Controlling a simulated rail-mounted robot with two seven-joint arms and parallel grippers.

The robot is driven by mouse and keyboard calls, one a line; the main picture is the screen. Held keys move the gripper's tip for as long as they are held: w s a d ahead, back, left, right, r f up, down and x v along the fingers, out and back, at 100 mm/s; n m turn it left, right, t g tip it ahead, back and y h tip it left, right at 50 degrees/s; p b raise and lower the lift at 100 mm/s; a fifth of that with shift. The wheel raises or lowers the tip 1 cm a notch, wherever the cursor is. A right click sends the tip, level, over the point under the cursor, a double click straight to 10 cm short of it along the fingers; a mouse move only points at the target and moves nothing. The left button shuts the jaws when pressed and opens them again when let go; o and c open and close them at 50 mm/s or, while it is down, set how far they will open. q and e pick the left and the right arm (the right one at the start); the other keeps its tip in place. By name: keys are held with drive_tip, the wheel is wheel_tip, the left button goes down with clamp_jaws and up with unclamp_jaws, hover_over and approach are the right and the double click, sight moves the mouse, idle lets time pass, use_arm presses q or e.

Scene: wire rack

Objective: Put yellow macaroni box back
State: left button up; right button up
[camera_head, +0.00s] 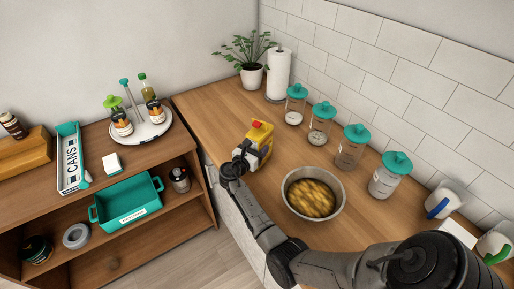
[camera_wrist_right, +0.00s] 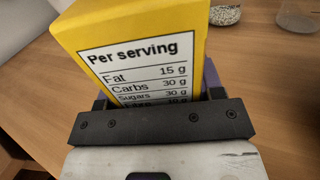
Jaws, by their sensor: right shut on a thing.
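The yellow macaroni box (camera_head: 263,137) is over the left part of the wooden counter, with a red patch at its top. My right gripper (camera_head: 247,156) is shut on it from the near side. I cannot tell whether its base touches the counter. In the right wrist view the yellow box (camera_wrist_right: 205,40) fills the space in front of the jaws, and its "Per serving" label faces the camera. The label's lower lines are hidden by the gripper (camera_wrist_right: 155,98). My left gripper is not in view.
A metal bowl of pasta (camera_head: 314,193) stands right of the box. Several teal-lidded jars (camera_head: 352,148) line the wall. Left is a shelf unit (camera_head: 150,158) with a teal bin (camera_head: 127,203), a "CANS" tray (camera_head: 71,160) and a round turntable (camera_head: 150,128) of bottles and jars.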

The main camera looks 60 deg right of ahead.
drive_tip(key=shift+f, duration=0.15)
drive_tip(key=o, duration=1.1)
drive_tip(key=shift+o, duration=0.2)
drive_tip(key=shift+a+r, duration=0.1)
drive_tip(key=shift+r, duration=0.1)
drive_tip(key=a, duration=1.1)
drive_tip(key=shift+w+a, duration=0.25)
drive_tip(key=shift+a, duration=0.15)
